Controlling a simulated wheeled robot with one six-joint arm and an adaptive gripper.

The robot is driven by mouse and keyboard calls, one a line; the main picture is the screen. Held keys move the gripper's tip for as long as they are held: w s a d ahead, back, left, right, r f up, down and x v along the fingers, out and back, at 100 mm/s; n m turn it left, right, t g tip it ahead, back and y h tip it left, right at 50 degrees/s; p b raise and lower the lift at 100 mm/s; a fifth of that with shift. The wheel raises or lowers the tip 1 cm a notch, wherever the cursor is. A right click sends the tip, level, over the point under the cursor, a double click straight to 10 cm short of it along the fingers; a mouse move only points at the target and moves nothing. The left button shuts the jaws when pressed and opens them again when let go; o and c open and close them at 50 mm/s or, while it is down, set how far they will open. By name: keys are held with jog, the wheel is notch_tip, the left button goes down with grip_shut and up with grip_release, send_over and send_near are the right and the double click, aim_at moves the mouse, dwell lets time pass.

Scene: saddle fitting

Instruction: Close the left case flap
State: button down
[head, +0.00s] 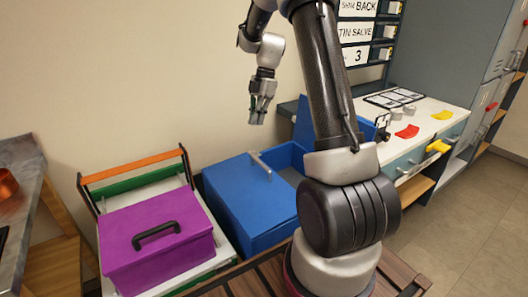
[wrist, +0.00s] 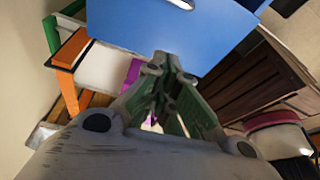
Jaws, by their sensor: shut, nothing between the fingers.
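The blue case (head: 266,232) stands in the middle of the head view. Its left flap (head: 235,183) looks laid over the left part of the box, with a pale metal bar (head: 261,166) at its inner edge. The right part of the box is open and shows a grey inside. Another blue panel (head: 305,122) stands upright at the back right, partly hidden by my arm. My gripper (head: 258,118) is shut and empty, above and behind the case, apart from it. In the wrist view my gripper (wrist: 168,65) has its fingers together in front of a blue panel (wrist: 200,32).
A purple box (head: 157,240) with a black handle sits left of the case, before an orange rail (head: 132,165). A white-topped counter (head: 425,120) with red and yellow pieces stands at right. Wooden slats (head: 255,282) lie in front. The wall behind is bare.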

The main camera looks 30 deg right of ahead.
aim_at(261, 165)
jog(key=shift+m+t+h, duration=0.6)
jog(key=shift+m+h, duration=0.1)
jog(key=shift+h, duration=0.1)
jog(key=f, duration=0.5)
jog(key=d+f, duration=0.1)
jog(key=f, duration=1.1)
jog(key=shift+w+d+f, duration=0.2)
jog(key=shift+w+d, duration=0.05)
jog(key=shift+w, duration=0.15)
jog(key=shift+d+f, duration=0.2)
jog(key=shift+f, duration=0.65)
jog(key=shift+s+f, duration=0.2)
jog(key=shift+r, duration=0.1)
